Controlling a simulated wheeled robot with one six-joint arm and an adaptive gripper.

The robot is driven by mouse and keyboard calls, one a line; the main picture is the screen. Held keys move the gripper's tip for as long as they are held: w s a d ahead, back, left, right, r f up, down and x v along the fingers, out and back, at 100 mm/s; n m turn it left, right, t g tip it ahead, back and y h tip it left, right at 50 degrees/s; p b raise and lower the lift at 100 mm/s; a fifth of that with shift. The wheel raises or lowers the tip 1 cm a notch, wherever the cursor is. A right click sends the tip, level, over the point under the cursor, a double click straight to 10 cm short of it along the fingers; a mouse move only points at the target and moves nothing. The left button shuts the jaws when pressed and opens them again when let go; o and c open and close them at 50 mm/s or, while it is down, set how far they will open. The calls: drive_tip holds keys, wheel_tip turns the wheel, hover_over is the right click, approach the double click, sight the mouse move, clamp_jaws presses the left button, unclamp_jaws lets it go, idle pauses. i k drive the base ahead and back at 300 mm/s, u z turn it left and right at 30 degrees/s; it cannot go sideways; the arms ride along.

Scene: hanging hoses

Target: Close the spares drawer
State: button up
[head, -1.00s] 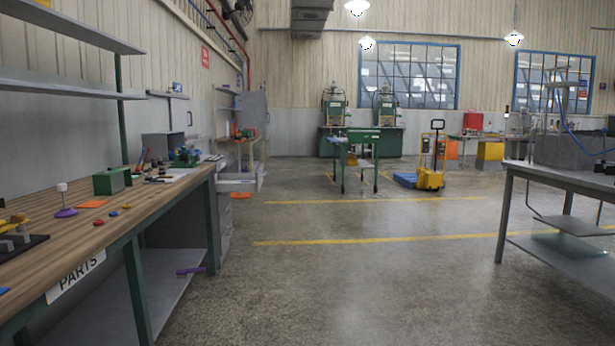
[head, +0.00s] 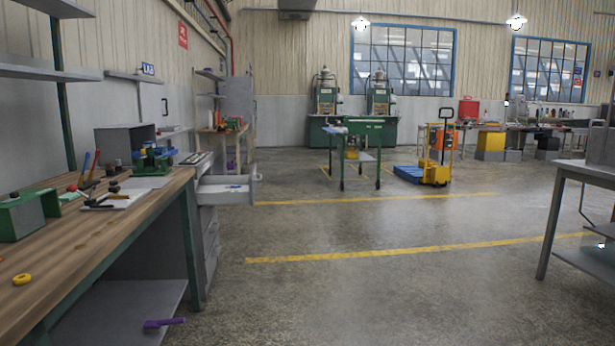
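A grey drawer (head: 226,192) stands pulled open from the top of a grey drawer cabinet (head: 211,240) just past the far end of the wooden workbench on the left. The drawer juts out to the right into the aisle, and small items lie in or on it, too small to make out. No label on it is readable, so I cannot confirm that it is the spares drawer. Lower drawer fronts in the cabinet look shut. My gripper is not in view.
The workbench (head: 110,226) runs along the left with tools and a green vise (head: 152,160). A purple object (head: 163,324) lies low by its lower shelf. A grey table (head: 590,170) stands right. The floor between is clear; a yellow pallet truck (head: 437,165) stands farther back.

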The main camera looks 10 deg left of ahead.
sight(209, 190)
drive_tip(key=u, duration=0.1)
drive_tip(key=i, duration=1.85)
drive_tip(key=u, duration=0.8)
drive_tip(key=i, duration=1.35)
drive_tip(key=u, duration=0.15)
